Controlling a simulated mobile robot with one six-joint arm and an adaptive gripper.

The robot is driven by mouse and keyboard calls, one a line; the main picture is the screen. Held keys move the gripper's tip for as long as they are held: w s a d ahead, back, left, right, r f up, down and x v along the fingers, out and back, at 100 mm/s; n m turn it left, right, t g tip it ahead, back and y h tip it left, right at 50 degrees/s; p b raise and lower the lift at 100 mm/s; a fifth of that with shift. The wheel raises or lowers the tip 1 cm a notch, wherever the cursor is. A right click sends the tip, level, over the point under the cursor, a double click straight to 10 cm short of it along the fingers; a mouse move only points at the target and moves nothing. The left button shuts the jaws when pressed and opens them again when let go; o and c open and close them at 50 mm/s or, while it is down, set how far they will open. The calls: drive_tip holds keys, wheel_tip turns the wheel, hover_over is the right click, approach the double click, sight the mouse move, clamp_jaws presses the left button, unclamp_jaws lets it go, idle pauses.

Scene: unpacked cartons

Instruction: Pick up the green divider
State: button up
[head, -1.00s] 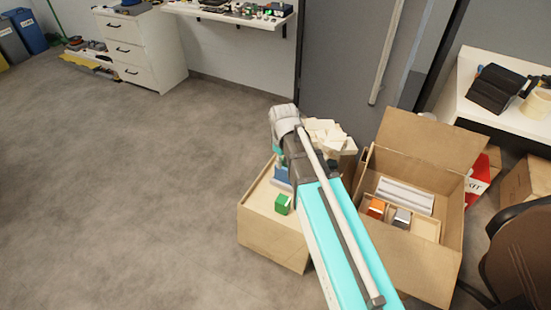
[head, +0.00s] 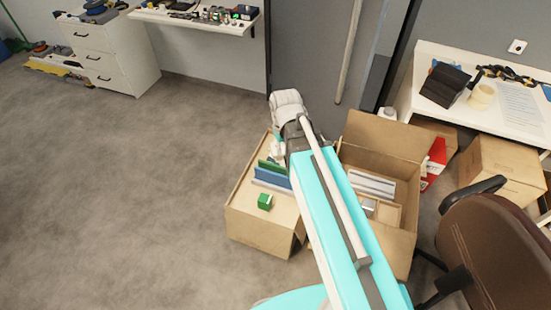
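A thin green panel, which looks like the green divider (head: 265,164), stands on edge on top of the left carton (head: 245,218). A blue panel (head: 268,179) stands just in front of it, with a pale grey edge before that. Their right ends are hidden by my arm. My arm reaches up across the view, and its wrist end is above and to the right of the panels. My gripper's fingers are hidden behind the arm, so I cannot see whether they touch anything.
A small green block (head: 265,202) lies on the left carton's top. An open carton (head: 398,245) with grey panels and small compartments stands at right. A brown chair (head: 495,240) is at the right front. Bare floor (head: 120,200) lies at left.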

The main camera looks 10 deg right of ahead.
drive_tip(key=s+d+r+m+p, duration=0.1)
drive_tip(key=s+d+r+p, duration=0.1)
drive_tip(key=r+p, duration=0.3)
drive_tip(key=s+d+r+m+p, duration=0.2)
drive_tip(key=r+p, duration=0.4)
drive_tip(key=r, duration=0.2)
drive_tip(key=shift+s+f, duration=0.1)
